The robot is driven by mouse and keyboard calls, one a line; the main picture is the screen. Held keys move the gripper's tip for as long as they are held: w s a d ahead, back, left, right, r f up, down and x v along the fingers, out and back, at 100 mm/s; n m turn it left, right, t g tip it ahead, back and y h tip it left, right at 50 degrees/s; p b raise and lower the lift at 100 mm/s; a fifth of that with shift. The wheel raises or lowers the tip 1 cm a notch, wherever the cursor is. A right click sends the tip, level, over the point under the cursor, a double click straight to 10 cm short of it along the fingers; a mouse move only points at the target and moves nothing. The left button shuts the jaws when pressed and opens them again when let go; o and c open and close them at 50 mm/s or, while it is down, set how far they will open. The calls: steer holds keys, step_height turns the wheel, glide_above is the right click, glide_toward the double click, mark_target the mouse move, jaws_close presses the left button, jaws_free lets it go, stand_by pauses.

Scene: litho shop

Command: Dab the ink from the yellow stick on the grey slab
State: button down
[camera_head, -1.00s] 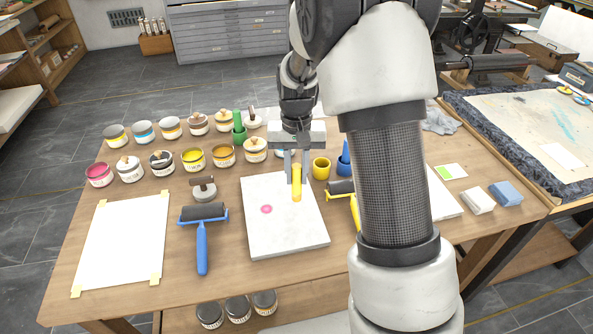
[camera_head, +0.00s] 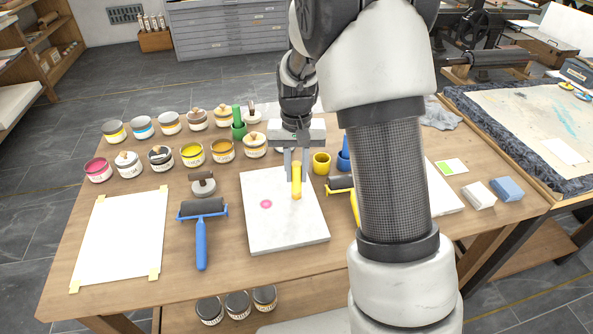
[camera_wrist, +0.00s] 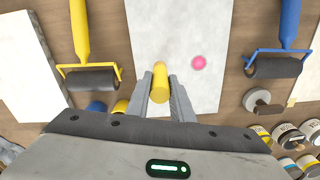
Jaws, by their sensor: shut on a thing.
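My gripper (camera_head: 297,172) is shut on the yellow stick (camera_head: 297,184) and holds it over the grey slab (camera_head: 276,238). In the wrist view the yellow stick (camera_wrist: 160,88) sits between the two fingers of my gripper (camera_wrist: 161,92), above the slab (camera_wrist: 180,30). The stick's lower end is close to the slab; I cannot tell whether it touches. A round pink ink spot (camera_head: 266,204) lies on the slab to the left of the stick, and it also shows in the wrist view (camera_wrist: 199,63). No yellow mark shows on the slab.
A blue-handled roller (camera_head: 202,232) lies left of the slab, beside a white taped sheet (camera_head: 122,238). A yellow-handled roller (camera_head: 341,185) lies to the right, partly behind my arm. Several ink jars (camera_head: 192,154) and a yellow cup (camera_head: 321,163) stand behind.

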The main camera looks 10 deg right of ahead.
steer(key=shift+f, duration=0.55)
stand_by(1.1)
steer(key=shift+r, duration=0.15)
step_height(320, 180, up, 7)
steer(key=p, duration=0.5)
